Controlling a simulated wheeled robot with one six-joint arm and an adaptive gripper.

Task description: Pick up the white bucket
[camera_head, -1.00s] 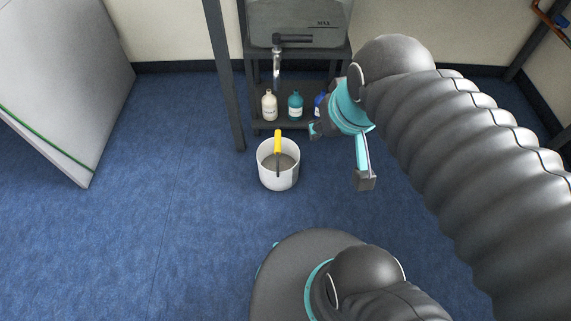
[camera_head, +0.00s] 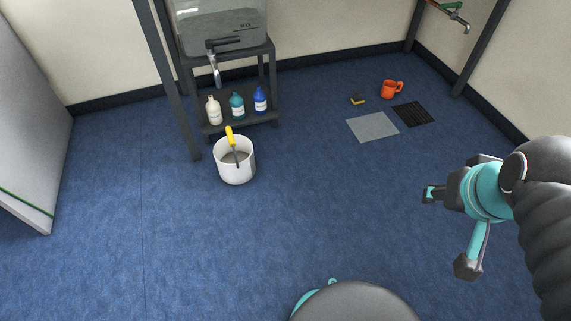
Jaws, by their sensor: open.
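The white bucket (camera_head: 236,172) stands upright on the blue floor, left of the picture's middle, in front of the low rack. A tool with a yellow handle (camera_head: 230,136) stands in it and leans on the rim; its lower end is inside the bucket. My gripper (camera_head: 447,232) is at the right, well apart from the bucket. Its two fingers are spread wide and nothing is between them.
A dark rack (camera_head: 274,112) behind the bucket holds white (camera_head: 214,111), teal (camera_head: 237,106) and blue (camera_head: 260,99) bottles, with a tank and tap above. An orange mug (camera_head: 391,89), sponge (camera_head: 358,99) and flat mats (camera_head: 372,127) lie at the back right. The middle floor is clear.

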